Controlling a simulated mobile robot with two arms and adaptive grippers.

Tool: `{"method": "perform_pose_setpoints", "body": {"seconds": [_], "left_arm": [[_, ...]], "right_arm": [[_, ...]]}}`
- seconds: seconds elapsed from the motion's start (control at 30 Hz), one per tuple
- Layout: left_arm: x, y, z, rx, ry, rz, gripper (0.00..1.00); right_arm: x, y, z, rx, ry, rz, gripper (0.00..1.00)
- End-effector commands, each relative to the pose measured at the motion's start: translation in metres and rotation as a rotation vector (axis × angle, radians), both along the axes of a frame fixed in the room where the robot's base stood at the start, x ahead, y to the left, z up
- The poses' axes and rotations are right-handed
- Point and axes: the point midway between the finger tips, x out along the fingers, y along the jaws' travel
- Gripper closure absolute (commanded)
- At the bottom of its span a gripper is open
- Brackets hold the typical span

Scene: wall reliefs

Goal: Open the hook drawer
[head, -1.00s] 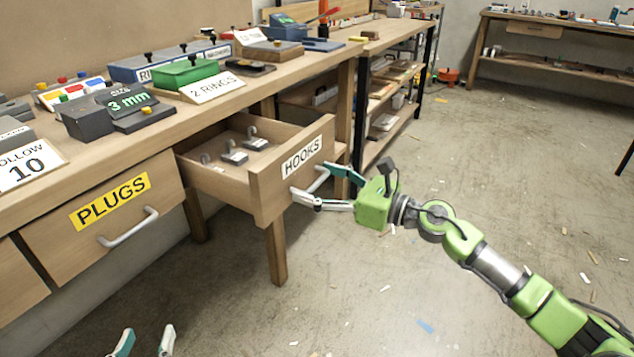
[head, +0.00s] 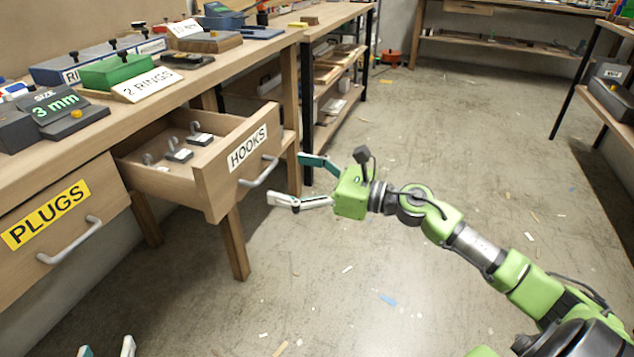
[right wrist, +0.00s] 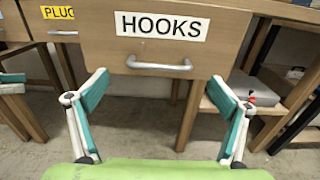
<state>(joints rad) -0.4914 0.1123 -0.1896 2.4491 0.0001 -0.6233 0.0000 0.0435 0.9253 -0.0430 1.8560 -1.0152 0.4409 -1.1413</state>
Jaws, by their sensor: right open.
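The hook drawer (head: 212,190), labelled HOOKS, stands pulled out from the bench, with several grey hook pieces (head: 180,153) inside. Its grey bar handle (head: 258,172) is on the front, and it also shows in the right wrist view (right wrist: 159,66). My right gripper (head: 284,179) is open, its fingers apart and just clear of the handle, with nothing between them. In the right wrist view my right gripper (right wrist: 158,90) spreads below the handle. My left gripper (head: 106,350) shows only its fingertips at the bottom edge, apart from each other.
The shut PLUGS drawer (head: 60,222) is to the left. The bench top (head: 190,84) carries a green box (head: 117,70), a 2 RINGS sign (head: 151,85) and other blocks. A shelf rack (head: 330,103) stands behind. The floor on the right is mostly clear, with small scraps.

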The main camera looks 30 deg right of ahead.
Motion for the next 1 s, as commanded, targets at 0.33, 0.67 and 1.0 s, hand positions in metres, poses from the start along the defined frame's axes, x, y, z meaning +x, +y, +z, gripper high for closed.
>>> {"method": "perform_pose_setpoints", "body": {"seconds": [0.33, 0.67, 1.0], "left_arm": [[0.0, 0.0, 0.0, 0.0, 0.0, 0.0, 0.6], [0.0, 0.0, 0.0, 0.0, 0.0, 0.0, 0.6], [0.0, 0.0, 0.0, 0.0, -0.001, 0.001, 0.6]], "right_arm": [[-0.038, -0.03, -0.001, -0.001, 0.002, 0.0, 0.07], [-0.051, -0.04, 0.0, -0.001, 0.001, 0.0, 0.07], [-0.051, -0.039, 0.0, -0.001, 0.0, 0.0, 0.07]]}}
